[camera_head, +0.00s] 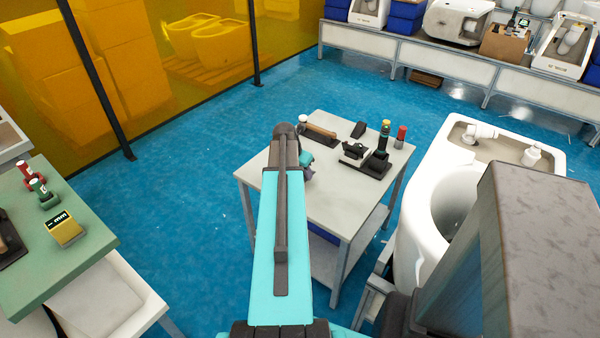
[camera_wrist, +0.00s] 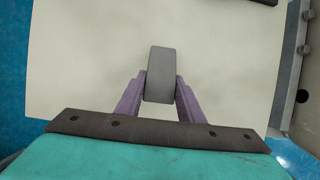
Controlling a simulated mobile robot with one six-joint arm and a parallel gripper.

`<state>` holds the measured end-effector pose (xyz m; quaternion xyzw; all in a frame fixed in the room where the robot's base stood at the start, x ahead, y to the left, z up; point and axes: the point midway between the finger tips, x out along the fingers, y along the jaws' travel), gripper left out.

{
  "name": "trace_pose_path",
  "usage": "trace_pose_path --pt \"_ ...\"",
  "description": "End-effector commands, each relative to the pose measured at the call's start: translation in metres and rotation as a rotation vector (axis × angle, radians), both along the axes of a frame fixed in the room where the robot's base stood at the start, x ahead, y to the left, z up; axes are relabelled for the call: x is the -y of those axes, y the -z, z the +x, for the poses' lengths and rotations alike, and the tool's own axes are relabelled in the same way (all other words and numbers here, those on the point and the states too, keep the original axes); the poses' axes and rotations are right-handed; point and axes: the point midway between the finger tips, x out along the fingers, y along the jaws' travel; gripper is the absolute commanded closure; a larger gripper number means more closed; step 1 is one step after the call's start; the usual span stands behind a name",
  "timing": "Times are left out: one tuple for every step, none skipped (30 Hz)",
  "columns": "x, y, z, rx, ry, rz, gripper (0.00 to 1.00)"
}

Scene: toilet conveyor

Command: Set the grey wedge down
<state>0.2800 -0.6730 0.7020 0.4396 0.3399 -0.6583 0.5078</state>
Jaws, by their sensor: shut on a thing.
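The grey wedge (camera_wrist: 160,72) is held between the two purple fingers of my gripper (camera_wrist: 160,90) in the wrist view. One finger presses on each side of it. The pale table top (camera_wrist: 90,60) lies beneath it; I cannot tell whether the wedge touches the table. In the head view my gripper (camera_head: 308,173) shows only partly beside my arm, over the same pale table (camera_head: 342,194), and the held wedge is hidden there.
At the table's far side are a wooden-handled tool (camera_head: 321,131), a dark wedge-like block (camera_head: 358,130) and a dark stand with tools (camera_head: 377,163). The table's front right is clear. A white toilet (camera_head: 412,243) stands to the right, a green table (camera_head: 75,255) at the left.

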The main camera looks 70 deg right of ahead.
Motion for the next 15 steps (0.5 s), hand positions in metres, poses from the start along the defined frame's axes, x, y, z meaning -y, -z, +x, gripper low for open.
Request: trace_pose_path --pt "0.008 0.000 0.004 0.000 0.000 -0.001 0.97" --pt "0.010 0.000 0.005 0.000 0.000 -0.001 0.97" --pt "0.014 0.001 0.007 0.000 0.000 -0.001 0.97" --pt "0.017 0.001 0.008 0.000 0.000 -0.001 0.97" --pt "0.020 0.001 0.010 0.000 0.000 -0.001 0.97" --pt "0.023 0.002 0.012 0.000 0.000 -0.001 0.97" --pt "0.026 0.002 0.013 0.000 0.000 -0.001 0.97" --pt "0.029 0.002 0.015 0.000 0.000 -0.001 0.97" --pt "0.032 0.002 0.016 0.000 0.000 -0.001 0.97" --pt "0.035 0.003 0.018 0.000 0.000 -0.001 0.97" --pt "0.037 0.003 0.019 0.000 0.000 -0.001 0.97" --pt "0.040 0.003 0.020 0.000 0.000 -0.001 0.97" --pt "0.042 0.004 0.021 0.000 0.000 -0.001 0.97" --pt "0.043 0.004 0.022 0.000 0.001 -0.001 0.97" --pt "0.045 0.004 0.023 0.000 0.001 -0.001 0.97"
